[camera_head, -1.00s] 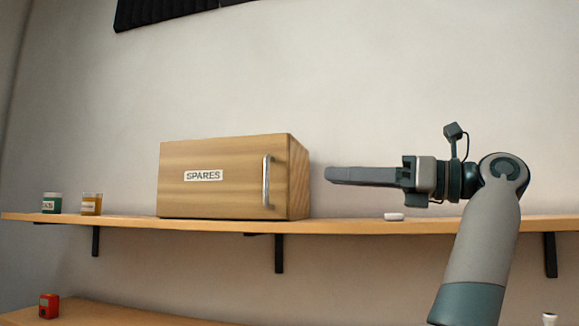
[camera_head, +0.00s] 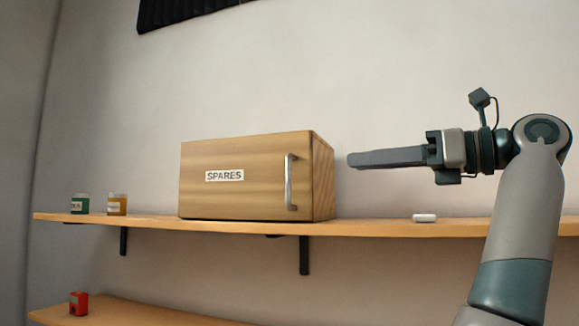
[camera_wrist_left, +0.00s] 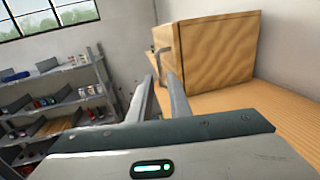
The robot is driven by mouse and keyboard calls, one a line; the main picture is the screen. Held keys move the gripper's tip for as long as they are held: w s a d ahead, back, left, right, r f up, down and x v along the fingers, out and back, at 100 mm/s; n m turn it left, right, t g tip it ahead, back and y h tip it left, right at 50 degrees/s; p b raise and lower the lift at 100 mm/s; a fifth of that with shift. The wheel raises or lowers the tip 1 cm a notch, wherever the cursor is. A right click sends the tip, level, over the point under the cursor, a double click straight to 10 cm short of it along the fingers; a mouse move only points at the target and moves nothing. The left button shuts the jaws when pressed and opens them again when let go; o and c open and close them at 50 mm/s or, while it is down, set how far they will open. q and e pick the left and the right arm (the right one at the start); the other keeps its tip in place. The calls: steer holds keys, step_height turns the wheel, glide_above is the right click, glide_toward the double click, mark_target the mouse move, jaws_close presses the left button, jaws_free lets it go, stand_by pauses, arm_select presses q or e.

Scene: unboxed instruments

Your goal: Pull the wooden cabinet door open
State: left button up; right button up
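The wooden cabinet (camera_head: 245,195) with a "SPARES" label stands on a shelf in the head view. Its door looks closed, with an upright silver handle (camera_head: 289,182) near the right edge. My left gripper (camera_head: 350,160) is to the right of the cabinet, its fingers pointing left and apart from it; seen side-on, they overlap there. In the left wrist view, the fingers of this gripper (camera_wrist_left: 162,77) are apart with nothing between them. The cabinet (camera_wrist_left: 215,50) is beyond them to the right, and its handle (camera_wrist_left: 160,50) sticks out at its left edge. My right gripper is not in view.
The wooden shelf (camera_head: 380,228) carries a green jar (camera_head: 80,204) and an amber jar (camera_head: 117,205) at left and a small white object (camera_head: 424,218) below my gripper. A red item (camera_head: 79,303) sits on a lower shelf. Metal racks (camera_wrist_left: 55,100) stand off left in the wrist view.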

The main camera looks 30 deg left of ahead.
arm_select(q)
steer(key=p, duration=0.6)
glide_above(288, 200)
steer(key=shift+w+a, duration=0.1)
steer(key=shift+w, duration=0.2)
steer(key=shift+c, duration=0.7)
jaws_close()
